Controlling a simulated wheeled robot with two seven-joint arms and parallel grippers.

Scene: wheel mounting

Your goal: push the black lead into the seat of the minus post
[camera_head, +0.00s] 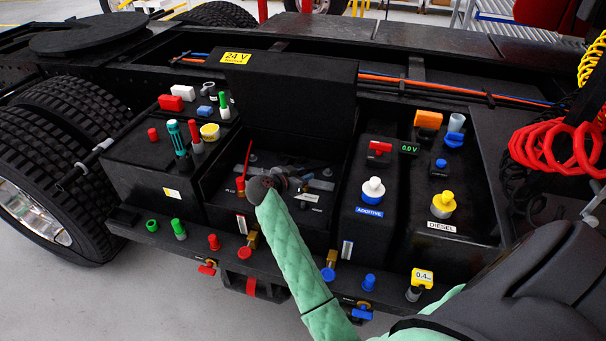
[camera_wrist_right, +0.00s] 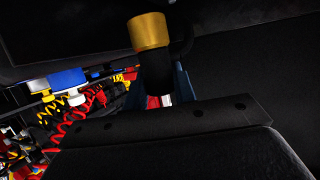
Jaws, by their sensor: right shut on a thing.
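My right gripper (camera_head: 290,182) reaches into the open battery box (camera_head: 222,196) in the head view, with its green-sleeved arm coming up from the lower right. In the right wrist view the gripper (camera_wrist_right: 160,84) is shut on the black lead's end (camera_wrist_right: 157,72), a black cylinder with a brass-coloured tip (camera_wrist_right: 148,31). In the head view the gripper covers the lead, and I cannot make out the minus post or its seat. Whether the tip touches anything cannot be told. My left gripper is not in view.
A thin red lead (camera_head: 246,163) stands at the left inside the box. The raised lid (camera_head: 290,88) is behind it. Coloured caps and valves line the front ledge (camera_head: 190,232).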

